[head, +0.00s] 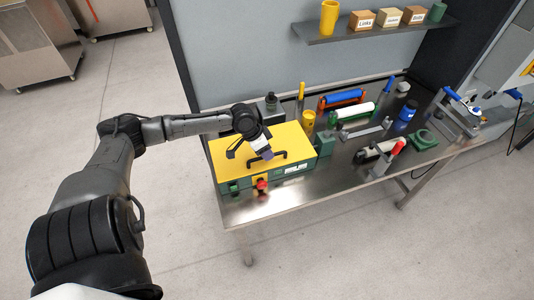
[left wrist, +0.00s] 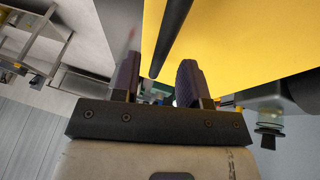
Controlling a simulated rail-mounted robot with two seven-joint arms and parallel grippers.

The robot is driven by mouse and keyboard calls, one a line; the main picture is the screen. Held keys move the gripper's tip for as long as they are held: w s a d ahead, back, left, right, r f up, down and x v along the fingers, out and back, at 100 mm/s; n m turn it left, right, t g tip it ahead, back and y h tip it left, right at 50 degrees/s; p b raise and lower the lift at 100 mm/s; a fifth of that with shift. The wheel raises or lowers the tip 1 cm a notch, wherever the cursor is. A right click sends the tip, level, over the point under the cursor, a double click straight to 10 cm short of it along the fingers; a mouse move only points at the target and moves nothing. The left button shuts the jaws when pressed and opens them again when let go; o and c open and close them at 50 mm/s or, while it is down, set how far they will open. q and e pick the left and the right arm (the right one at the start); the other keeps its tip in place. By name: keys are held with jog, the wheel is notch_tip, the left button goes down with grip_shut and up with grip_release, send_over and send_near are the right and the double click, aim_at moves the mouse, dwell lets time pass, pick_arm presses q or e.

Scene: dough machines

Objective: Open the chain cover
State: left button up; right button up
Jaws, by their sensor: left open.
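The chain cover (head: 222,152) is a flat yellow lid on a green machine box at the left end of the steel table, and it looks closed. A black bar handle (head: 281,158) is on top of it. My left gripper (head: 265,154) is over the cover at the handle, pointing down. In the left wrist view, my gripper (left wrist: 157,80) is open, with the black handle bar (left wrist: 170,35) running in line with the gap between its fingers. I cannot tell whether the bar is inside the gap. The yellow cover (left wrist: 250,45) fills the right side there. My right gripper is not in view.
A red knob (head: 261,184) is on the box's front. Yellow cup (head: 308,119), rollers (head: 344,97), a blue jar (head: 407,111) and other tools crowd the table to the right. A shelf (head: 375,31) with boxes hangs behind. The floor in front is clear.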

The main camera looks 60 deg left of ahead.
pick_arm(q)
jog(key=shift+w+d+f, duration=0.2)
jog(key=shift+f, duration=0.25)
grip_shut()
dwell(0.4)
